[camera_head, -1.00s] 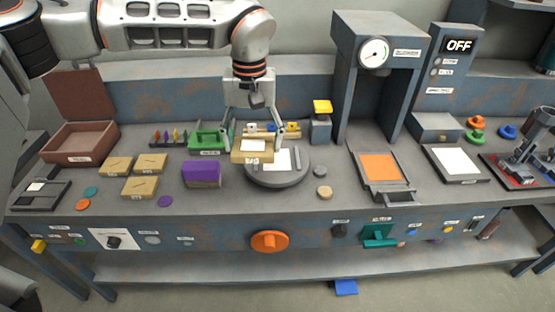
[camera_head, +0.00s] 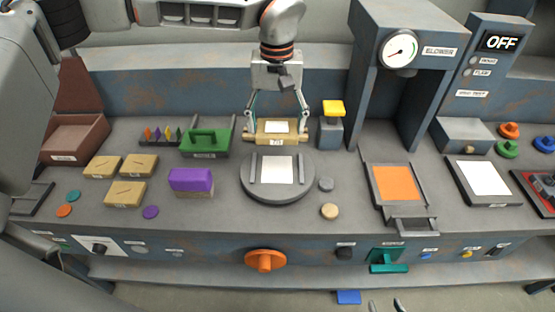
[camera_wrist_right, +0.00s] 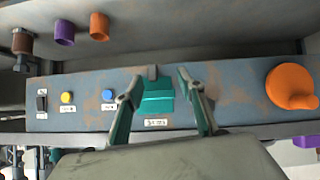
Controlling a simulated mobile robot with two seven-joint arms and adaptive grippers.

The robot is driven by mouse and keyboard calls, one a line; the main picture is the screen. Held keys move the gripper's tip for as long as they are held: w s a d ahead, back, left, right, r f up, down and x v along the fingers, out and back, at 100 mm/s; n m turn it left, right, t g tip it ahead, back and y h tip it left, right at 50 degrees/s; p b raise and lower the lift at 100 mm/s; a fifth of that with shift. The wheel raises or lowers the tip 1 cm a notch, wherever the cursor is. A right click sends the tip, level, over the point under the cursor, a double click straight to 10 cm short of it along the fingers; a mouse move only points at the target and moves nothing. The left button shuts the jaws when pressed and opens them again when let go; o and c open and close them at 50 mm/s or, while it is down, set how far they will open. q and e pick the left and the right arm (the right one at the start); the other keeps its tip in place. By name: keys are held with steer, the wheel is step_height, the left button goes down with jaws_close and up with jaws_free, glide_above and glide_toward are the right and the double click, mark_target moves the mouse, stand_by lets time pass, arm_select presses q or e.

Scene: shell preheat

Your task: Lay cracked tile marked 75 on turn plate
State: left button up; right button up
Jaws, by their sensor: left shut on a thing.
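My left gripper (camera_head: 277,118) is shut on a tan block (camera_head: 264,139), likely the cracked tile, with fingers at its two ends. A small label on its front is too small to read. The block shows just beyond the far rim of the round grey turn plate (camera_head: 249,190); its height above the bench is unclear. The turn plate carries a white sheet (camera_head: 287,172) between two dark rails, with no tile on it. My right gripper (camera_wrist_right: 160,92) is open and empty in the right wrist view, facing the front panel; its fingertips (camera_head: 385,305) show at the head view's bottom edge.
Several tan cracked tiles (camera_head: 125,194) and a purple block (camera_head: 190,180) lie left of the plate. A green handled box (camera_head: 205,142) stands behind left, a yellow-topped post (camera_head: 331,125) behind right. Right are an orange-bedded tray (camera_head: 397,183) and the blower (camera_head: 435,90). A teal handle (camera_wrist_right: 158,97) is on the front panel.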

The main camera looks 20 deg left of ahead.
arm_select(q)
glide_above(277, 169)
step_height(277, 169, down, 8)
steer(key=shift+f, duration=0.2)
step_height(277, 169, down, 4)
steer(key=shift+f, duration=0.1)
arm_select(e)
steer(key=shift+w+r, duration=0.3)
steer(key=shift+w, duration=0.15)
arm_select(q)
steer(key=o, duration=1.3)
steer(key=shift+f, duration=0.15)
arm_select(e)
steer(key=shift+r, duration=0.1)
arm_select(q)
steer(key=shift+r, duration=0.35)
step_height(277, 169, up, 12)
steer(key=shift+f, duration=0.15)
arm_select(e)
steer(key=shift+f, duration=0.25)
